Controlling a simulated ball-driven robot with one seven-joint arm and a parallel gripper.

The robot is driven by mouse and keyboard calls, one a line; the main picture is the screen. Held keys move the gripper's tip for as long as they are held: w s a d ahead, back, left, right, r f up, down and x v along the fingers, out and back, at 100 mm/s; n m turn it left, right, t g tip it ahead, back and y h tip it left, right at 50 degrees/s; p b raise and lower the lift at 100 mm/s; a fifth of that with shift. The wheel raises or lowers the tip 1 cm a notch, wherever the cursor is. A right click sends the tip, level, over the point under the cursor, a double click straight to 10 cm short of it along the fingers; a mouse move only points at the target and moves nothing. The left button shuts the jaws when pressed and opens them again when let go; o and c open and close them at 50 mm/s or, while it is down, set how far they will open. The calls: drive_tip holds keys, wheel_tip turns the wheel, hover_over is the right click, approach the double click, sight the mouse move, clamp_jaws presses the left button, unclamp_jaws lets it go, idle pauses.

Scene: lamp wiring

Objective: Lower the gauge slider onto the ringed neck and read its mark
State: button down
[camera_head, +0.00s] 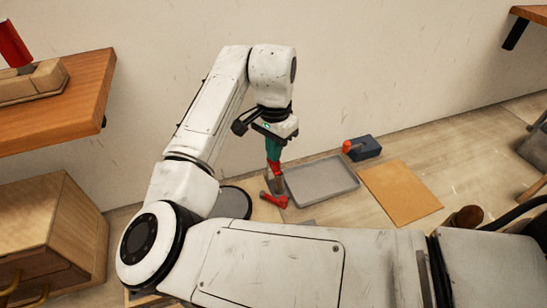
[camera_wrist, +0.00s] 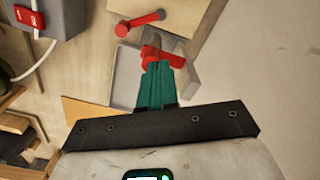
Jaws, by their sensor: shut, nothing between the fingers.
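My gripper (camera_head: 274,160) points down with its teal fingers together and nothing held. In the wrist view the gripper (camera_wrist: 157,70) is shut too, with red at or just beyond its tips; I cannot tell whether that red is fingertip or another part. A grey upright piece (camera_head: 279,186) stands close under the tips, and shows as a grey block (camera_wrist: 187,77) beside them in the wrist view. A red piece with rounded ends (camera_head: 273,200) lies just in front of it, also seen in the wrist view (camera_wrist: 140,21). I cannot make out the gauge slider, ringed neck or mark.
A grey tray (camera_head: 322,181) lies right of the gripper, with a tan board (camera_head: 400,192) beyond it. A dark blue box (camera_head: 366,147) with an orange-red knob stands behind. A round dark disc (camera_head: 232,203) is at left. A wooden shelf (camera_head: 60,103) juts out at far left.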

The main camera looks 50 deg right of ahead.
drive_tip(key=shift+f+b, duration=0.55)
drive_tip(key=shift+f, duration=0.6)
idle(0.5)
drive_tip(key=shift+r, duration=0.15)
drive_tip(key=shift+r+p, duration=2.3)
drive_tip(key=shift+r, duration=0.15)
drive_tip(key=shift+f, duration=0.1)
